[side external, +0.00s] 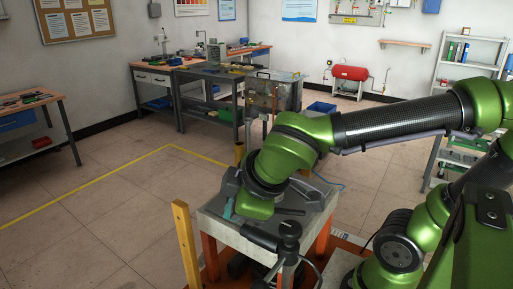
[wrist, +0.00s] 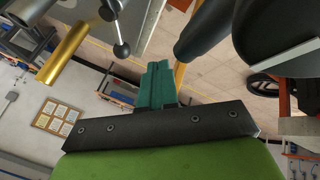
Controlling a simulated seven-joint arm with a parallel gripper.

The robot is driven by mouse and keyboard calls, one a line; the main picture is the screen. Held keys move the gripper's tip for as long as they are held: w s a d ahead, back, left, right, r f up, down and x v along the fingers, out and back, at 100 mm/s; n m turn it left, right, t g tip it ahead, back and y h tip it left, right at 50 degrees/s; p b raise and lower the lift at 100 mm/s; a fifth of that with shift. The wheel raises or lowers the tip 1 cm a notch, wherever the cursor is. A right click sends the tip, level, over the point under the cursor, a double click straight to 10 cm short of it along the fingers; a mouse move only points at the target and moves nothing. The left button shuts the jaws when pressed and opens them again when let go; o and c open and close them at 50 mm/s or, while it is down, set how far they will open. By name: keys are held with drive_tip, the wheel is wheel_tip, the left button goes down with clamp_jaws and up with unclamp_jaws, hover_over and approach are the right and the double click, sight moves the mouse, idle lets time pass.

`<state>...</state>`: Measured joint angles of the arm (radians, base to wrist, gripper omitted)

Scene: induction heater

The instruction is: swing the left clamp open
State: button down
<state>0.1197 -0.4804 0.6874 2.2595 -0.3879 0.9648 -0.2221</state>
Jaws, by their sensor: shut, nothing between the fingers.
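My gripper (wrist: 157,82) shows in the wrist view as two teal fingers, closed together with nothing between them. In the side external view its teal part (side external: 227,208) is low over the workbench (side external: 222,234), mostly hidden by my green wrist. In the wrist view a metal lever with black ball ends (wrist: 116,30) hangs beyond and left of the fingertips, apart from them, beside a grey metal block. It looks like a clamp handle, but I cannot tell whether it is the left clamp. In the side external view no clamp can be made out clearly.
A brass cylinder (wrist: 63,56) is left of the lever; it also shows in the side external view (side external: 239,154). A dark rounded arm (wrist: 208,32) is right of the fingers. A metal box (side external: 272,92) stands behind my arm. A wooden post (side external: 185,240) stands in front.

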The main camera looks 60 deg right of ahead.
drive_tip(key=v, duration=0.8)
drive_tip(key=shift+s+a+r, duration=0.15)
drive_tip(key=shift+a+r, duration=0.05)
drive_tip(key=shift+r, duration=0.05)
idle(0.4)
